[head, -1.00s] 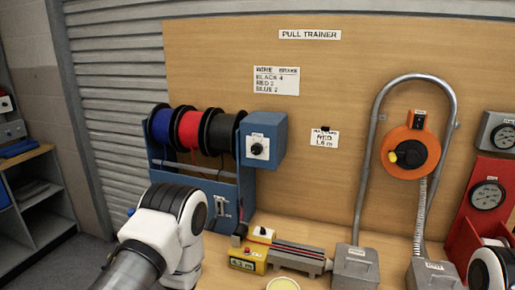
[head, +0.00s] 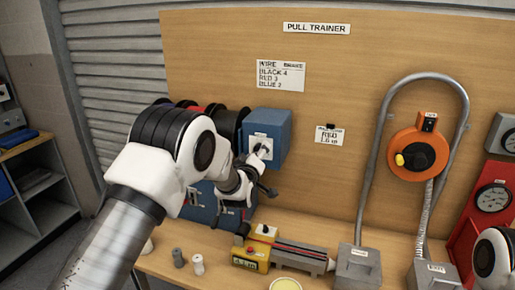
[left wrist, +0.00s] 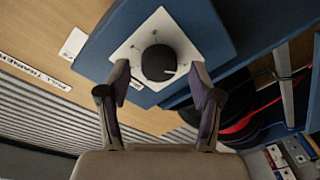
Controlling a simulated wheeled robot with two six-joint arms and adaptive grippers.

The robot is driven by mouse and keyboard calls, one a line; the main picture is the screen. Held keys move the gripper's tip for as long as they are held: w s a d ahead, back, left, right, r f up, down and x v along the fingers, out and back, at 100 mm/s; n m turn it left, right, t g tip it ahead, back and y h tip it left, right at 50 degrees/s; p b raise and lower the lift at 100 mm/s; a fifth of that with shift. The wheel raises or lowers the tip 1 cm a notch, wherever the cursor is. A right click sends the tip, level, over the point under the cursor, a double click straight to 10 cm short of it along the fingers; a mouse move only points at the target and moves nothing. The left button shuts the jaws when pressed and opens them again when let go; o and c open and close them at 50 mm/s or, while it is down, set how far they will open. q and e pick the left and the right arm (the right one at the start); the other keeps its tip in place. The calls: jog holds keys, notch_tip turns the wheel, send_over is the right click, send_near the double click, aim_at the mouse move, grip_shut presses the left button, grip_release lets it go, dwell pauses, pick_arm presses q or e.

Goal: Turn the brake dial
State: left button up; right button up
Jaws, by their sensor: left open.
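The brake dial (left wrist: 158,63) is a round black knob with a white pointer mark on a white plate. The plate is on the blue box (head: 272,125); the dial is partly hidden by my gripper in the head view. In the left wrist view the pointer mark faces right. My left gripper (left wrist: 160,77) is open, with one finger on each side of the dial; I cannot tell whether they touch it. It also shows in front of the box in the head view (head: 264,170). My right gripper is out of view.
A card (head: 280,76) lists wire brake values: black 4, red 3, blue 2. A smaller card (head: 332,135) reads red, 1.6 m. Wire spools (head: 228,121) sit left of the box, mostly behind my arm. A yellow meter unit (head: 249,256) stands below on the bench.

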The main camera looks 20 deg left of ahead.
pick_arm(q)
jog(key=shift+r, duration=0.1)
jog(key=shift+w, duration=0.1)
jog(key=c, duration=1.2)
jog(key=shift+o, duration=0.2)
jog(key=m+h+b, duration=0.1)
jog(key=m+b, duration=0.7)
jog(key=m, duration=0.2)
jog(key=m+h+b, duration=0.1)
jog(key=m+b, duration=0.7)
jog(key=m, duration=0.3)
jog(key=m+h+b, duration=0.1)
jog(key=m+b, duration=0.7)
jog(key=m, duration=0.3)
jog(key=shift+f, duration=0.4)
jog(key=shift+m, duration=0.3)
